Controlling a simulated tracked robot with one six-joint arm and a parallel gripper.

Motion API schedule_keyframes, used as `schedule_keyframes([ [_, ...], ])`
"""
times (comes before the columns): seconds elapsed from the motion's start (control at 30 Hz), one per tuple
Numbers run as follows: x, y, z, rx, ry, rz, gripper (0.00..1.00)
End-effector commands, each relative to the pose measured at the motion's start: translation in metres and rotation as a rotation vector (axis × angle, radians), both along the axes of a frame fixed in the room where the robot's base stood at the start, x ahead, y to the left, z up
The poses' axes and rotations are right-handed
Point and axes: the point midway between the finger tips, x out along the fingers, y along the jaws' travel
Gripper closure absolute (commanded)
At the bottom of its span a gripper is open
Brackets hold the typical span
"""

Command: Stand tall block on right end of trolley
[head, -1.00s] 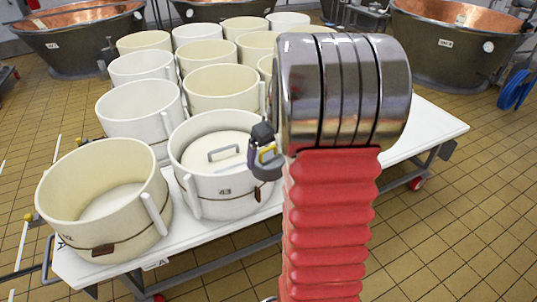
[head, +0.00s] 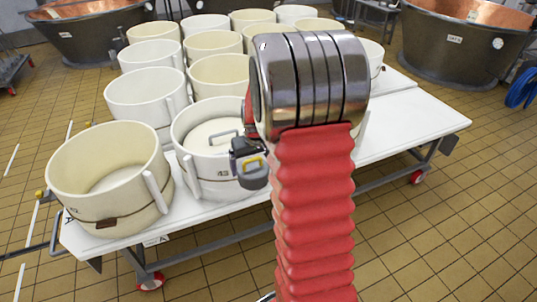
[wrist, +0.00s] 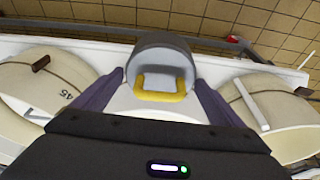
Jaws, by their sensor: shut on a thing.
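The tall block is grey with a rounded top and a yellow handle-shaped part; it shows in the head view (head: 254,172) and in the wrist view (wrist: 163,62). My gripper (head: 246,150) is shut on it, with one dark finger on each side in the wrist view (wrist: 163,88). In the head view the block hangs in front of the lidded tub marked 43 (head: 205,178). Its lower end is hard to make out. The trolley (head: 425,122) has a white top, and its right end is bare. My red arm hides part of the trolley's middle.
Several cream and white tubs, such as the front left one (head: 105,205), crowd the trolley's left and back. Two tubs flank the block in the wrist view, one at left (wrist: 75,75) and one at right (wrist: 270,120). Copper vats (head: 450,45) stand behind on the tiled floor.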

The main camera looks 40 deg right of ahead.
Motion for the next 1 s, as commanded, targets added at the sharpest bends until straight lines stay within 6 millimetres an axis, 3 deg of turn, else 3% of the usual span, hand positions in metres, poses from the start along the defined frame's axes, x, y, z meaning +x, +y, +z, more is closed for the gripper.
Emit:
schedule_keyframes([
  [0.2, 0.018, 0.050, -0.030, -0.002, -0.005, 0.028, 0.71],
  [0.5, 0.028, 0.120, -0.066, 0.000, -0.009, 0.099, 0.71],
  [1.0, 0.019, 0.233, -0.113, 0.004, -0.011, 0.274, 0.71],
])
